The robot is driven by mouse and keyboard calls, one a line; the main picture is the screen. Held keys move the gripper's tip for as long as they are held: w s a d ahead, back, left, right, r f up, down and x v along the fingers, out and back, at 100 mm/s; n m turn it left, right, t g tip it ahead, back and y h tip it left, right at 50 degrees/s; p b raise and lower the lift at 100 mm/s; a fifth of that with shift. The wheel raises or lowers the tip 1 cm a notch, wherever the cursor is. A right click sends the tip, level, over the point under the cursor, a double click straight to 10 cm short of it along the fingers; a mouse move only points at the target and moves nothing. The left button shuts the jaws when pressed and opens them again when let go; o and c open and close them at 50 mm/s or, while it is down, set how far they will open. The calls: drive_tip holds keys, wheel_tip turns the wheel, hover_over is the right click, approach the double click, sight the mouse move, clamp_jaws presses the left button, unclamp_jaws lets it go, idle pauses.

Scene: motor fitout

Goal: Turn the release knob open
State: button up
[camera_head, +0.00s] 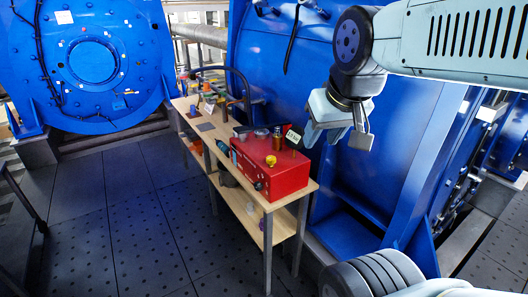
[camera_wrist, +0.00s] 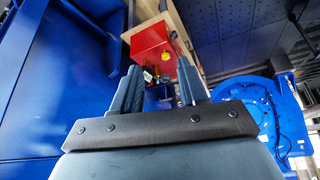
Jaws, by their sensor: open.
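A red box (camera_head: 268,167) stands on the near end of a wooden bench. A yellow knob (camera_head: 271,160) sits on it, the likeliest release knob, though I cannot read a label.
The wooden bench (camera_head: 247,213) has a lower shelf and holds several small items toward its far end. Large blue machines (camera_head: 135,50) stand behind and at the left. The dark tiled floor (camera_head: 120,220) left of the bench is clear.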

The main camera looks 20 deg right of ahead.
drive_tip(key=o, duration=0.3)
drive_tip(key=shift+w+r, duration=0.15)
drive_tip(key=shift+w, duration=0.1)
drive_tip(key=shift+o, duration=0.5)
drive_tip(key=w+m+g, duration=0.1)
drive_tip(key=w+m, duration=0.1)
drive_tip(key=w, duration=0.5)
drive_tip(key=shift+w+d+r+h, duration=0.2)
drive_tip(key=shift+d+r+h, duration=0.1)
drive_tip(key=shift+r, duration=0.1)
drive_tip(key=m+g, duration=0.5)
drive_tip(key=m, duration=0.2)
hover_over(271, 158)
wheel_tip(271, 158, down, 16)
drive_tip(key=r, duration=0.1)
wheel_tip(271, 158, down, 14)
drive_tip(key=shift+w+d, duration=0.1)
